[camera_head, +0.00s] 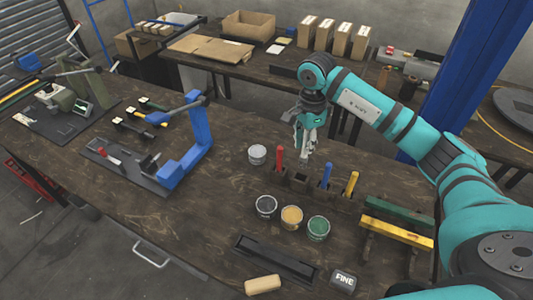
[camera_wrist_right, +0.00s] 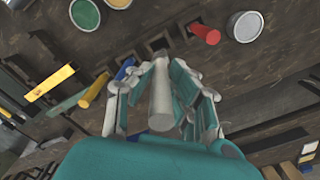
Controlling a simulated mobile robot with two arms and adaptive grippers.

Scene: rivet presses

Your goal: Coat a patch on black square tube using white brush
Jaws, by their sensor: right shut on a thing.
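My right gripper (camera_head: 308,146) is shut on the pale handle of the white brush (camera_wrist_right: 161,108), over the row of dark brush holders (camera_head: 299,183). The handle stands between the fingers in the right wrist view, with its lower end close to a holder; I cannot tell whether it is inside. The bristles are hidden. A long black piece (camera_head: 276,258), which looks like the black square tube, lies near the table's front edge. A pot with a pale grey top (camera_head: 257,154) stands left of the holders. My left gripper is not in view.
Red (camera_head: 280,160), blue (camera_head: 326,176) and yellow (camera_head: 351,184) handles stand in the holders. Black (camera_head: 266,206), yellow (camera_head: 291,217) and green (camera_head: 318,229) pots stand in front. Green (camera_head: 399,215) and yellow (camera_head: 397,232) bars lie at right. A blue-framed press (camera_head: 196,135) stands left.

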